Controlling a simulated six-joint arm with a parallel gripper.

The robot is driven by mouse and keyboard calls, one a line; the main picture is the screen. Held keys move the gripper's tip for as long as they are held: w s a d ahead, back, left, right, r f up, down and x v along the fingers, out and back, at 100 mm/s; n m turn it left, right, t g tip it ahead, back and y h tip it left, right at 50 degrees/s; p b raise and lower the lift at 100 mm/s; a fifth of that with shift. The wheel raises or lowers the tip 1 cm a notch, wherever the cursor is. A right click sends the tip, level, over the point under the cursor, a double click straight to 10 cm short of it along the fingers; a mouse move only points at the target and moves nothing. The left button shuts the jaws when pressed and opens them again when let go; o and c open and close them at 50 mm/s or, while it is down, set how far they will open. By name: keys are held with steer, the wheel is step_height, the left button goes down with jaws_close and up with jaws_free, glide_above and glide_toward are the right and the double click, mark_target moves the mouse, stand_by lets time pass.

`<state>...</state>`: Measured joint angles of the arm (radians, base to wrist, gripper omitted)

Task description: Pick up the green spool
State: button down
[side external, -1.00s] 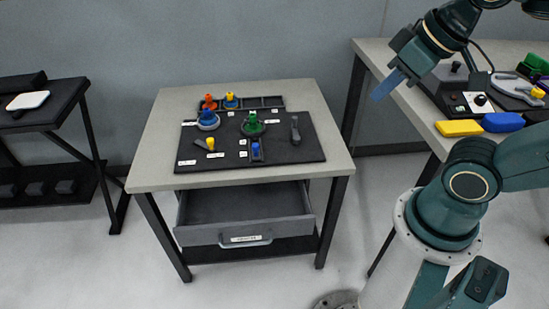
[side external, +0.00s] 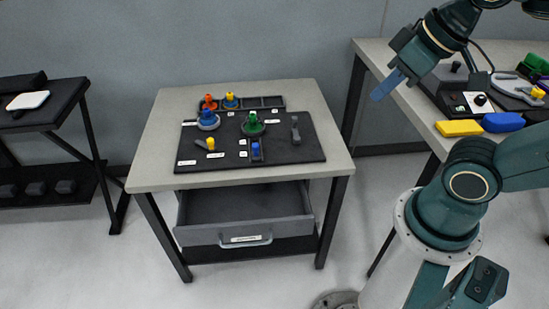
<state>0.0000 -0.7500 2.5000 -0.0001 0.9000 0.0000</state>
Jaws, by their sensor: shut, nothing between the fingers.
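The green spool (side external: 253,125) stands upright on the black mat (side external: 290,160) on the middle table, right of a blue spool (side external: 208,120). Nothing covers it in the side external view. My gripper (side external: 382,91) is up and to the right of the green spool, near the left edge of the right-hand bench. It is shut, empty and well apart from the spool.
A black tray (side external: 262,103) with an orange spool (side external: 209,103) and a yellow-topped blue piece (side external: 230,101) lies behind the mat. Small tools lie on the mat. An open grey drawer (side external: 245,229) juts out below. Yellow (side external: 459,128) and blue (side external: 503,122) blocks lie on the right bench.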

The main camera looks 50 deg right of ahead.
steer(key=c, duration=2.2)
jaws_free()
steer(key=c, duration=0.6)
jaws_free()
steer(key=shift+w+r, duration=0.1)
steer(key=w+d+f+n+g+y, duration=0.1)
steer(key=w+d+n, duration=0.15)
steer(key=w, duration=0.95)
steer(key=w+d+n+g, duration=0.1)
steer(key=w+d+n, duration=0.15)
steer(key=w, duration=1.05)
steer(key=w+d+f+n, duration=0.1)
steer(key=w+d+f, duration=0.3)
steer(key=f, duration=0.3)
steer(key=w+d+f+n+y, duration=0.1)
steer(key=w+d+f, duration=0.3)
steer(key=w+f, duration=0.1)
steer(key=w+d+f+n+y, duration=0.1)
steer(key=w+d+f, duration=0.3)
steer(key=f, duration=0.4)
steer(key=shift+w+d+f, duration=0.2)
steer(key=shift+w+f, duration=0.1)
steer(key=shift+w, duration=0.45)
